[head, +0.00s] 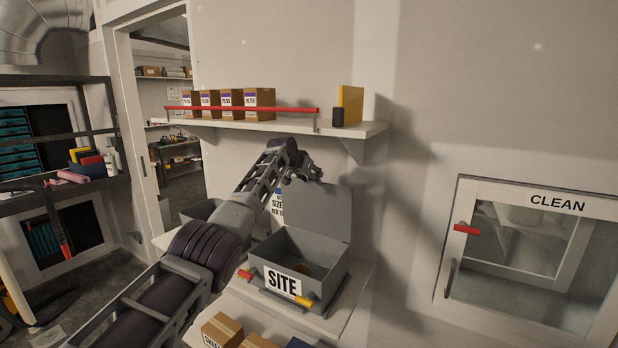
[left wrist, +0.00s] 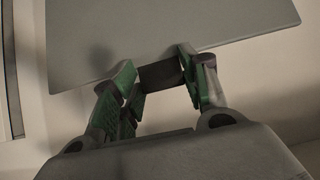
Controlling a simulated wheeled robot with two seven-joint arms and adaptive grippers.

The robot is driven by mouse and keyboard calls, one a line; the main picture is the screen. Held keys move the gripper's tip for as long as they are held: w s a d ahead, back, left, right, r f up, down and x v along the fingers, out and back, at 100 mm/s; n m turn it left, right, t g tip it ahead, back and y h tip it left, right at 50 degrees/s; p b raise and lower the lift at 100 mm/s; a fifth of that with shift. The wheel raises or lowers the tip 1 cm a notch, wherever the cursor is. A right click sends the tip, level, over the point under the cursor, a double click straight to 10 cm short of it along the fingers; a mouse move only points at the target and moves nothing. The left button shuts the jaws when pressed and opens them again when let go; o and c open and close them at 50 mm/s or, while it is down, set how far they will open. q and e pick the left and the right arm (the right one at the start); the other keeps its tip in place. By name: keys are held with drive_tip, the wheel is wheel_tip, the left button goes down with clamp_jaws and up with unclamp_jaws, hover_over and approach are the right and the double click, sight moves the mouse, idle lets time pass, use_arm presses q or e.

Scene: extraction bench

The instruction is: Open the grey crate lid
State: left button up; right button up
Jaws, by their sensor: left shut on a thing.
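The grey crate (head: 325,287), labelled SITE, stands on a bench with its inside showing. Its lid (head: 325,212) is raised, standing roughly upright at the crate's back. My left gripper (head: 312,172) is at the lid's upper edge. In the left wrist view, the left gripper (left wrist: 158,72) has its green-padded fingers on either side of a dark tab (left wrist: 160,76) at the edge of the lid (left wrist: 170,30), shut on it. A round brown thing (head: 304,268) lies inside the crate, partly hidden by its front wall. My right gripper is not in view.
A shelf (head: 350,128) above holds several brown filter boxes (head: 231,99) behind a red rail, and a yellow item (head: 351,104). A red-handled CLEAN cabinet (head: 540,255) is at the right. Cardboard boxes (head: 222,330) sit in front of the crate.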

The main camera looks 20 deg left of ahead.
use_arm(q)
drive_tip(key=shift+w+d+r, duration=0.1)
drive_tip(key=shift+w+r, duration=0.2)
drive_tip(key=shift+r, duration=0.1)
drive_tip(key=o, duration=1.5)
drive_tip(key=shift+s, duration=0.1)
drive_tip(key=shift+c, duration=0.2)
drive_tip(key=shift+f, duration=0.1)
drive_tip(key=shift+f, duration=0.1)
drive_tip(key=shift+s+r, duration=0.25)
drive_tip(key=shift+s, duration=0.05)
drive_tip(key=v, duration=1.1)
drive_tip(key=shift+r, duration=0.2)
